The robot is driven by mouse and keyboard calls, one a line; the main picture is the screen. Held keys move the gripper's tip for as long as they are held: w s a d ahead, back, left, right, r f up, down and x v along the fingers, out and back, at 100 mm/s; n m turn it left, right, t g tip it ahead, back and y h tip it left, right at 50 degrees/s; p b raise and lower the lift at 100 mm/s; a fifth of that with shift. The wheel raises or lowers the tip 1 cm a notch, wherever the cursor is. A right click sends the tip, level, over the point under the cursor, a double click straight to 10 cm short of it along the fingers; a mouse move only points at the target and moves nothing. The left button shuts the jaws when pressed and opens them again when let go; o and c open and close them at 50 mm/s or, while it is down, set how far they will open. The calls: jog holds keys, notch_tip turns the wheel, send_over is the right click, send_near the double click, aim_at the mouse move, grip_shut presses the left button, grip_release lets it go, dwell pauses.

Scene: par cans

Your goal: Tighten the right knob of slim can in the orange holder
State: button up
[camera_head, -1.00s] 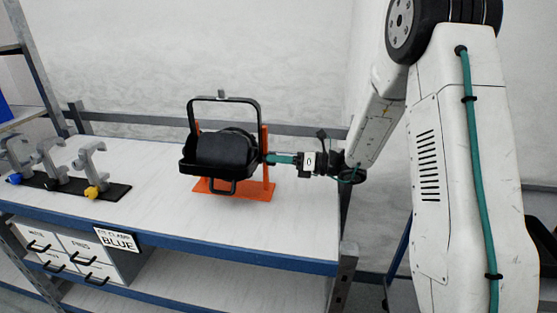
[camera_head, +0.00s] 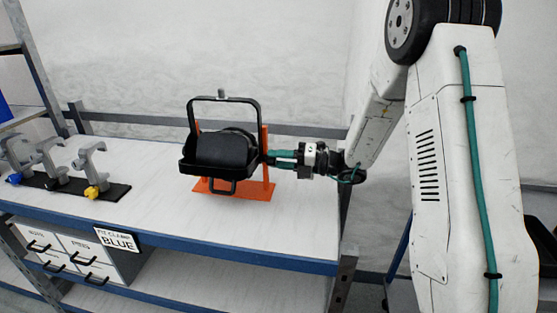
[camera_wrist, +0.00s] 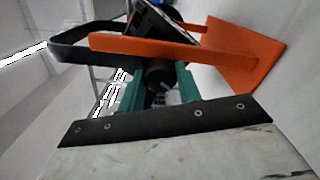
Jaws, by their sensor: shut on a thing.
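The slim can (camera_head: 222,150) is black and sits in the orange holder (camera_head: 238,192) on the bench, its black yoke standing up above it. The holder also shows in the wrist view (camera_wrist: 250,62). My gripper (camera_head: 268,157) reaches in from the right side of the holder. In the wrist view its green fingers (camera_wrist: 160,88) are closed on the round black right knob (camera_wrist: 158,76), just beside the orange upright. The knob is hidden behind the fingers in the head view.
Several grey clamps (camera_head: 90,165) with blue and yellow knobs stand on a black strip at the bench's left. Drawers (camera_head: 70,250) and a sign reading BLUE (camera_head: 118,240) are below the blue front edge. The white bench top is clear around the holder.

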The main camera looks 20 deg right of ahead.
dwell(0.4)
jog(key=o, duration=1)
jog(key=shift+d, duration=0.1)
jog(key=v, duration=0.7)
jog(key=shift+s+d, duration=0.2)
jog(key=shift+d, duration=0.05)
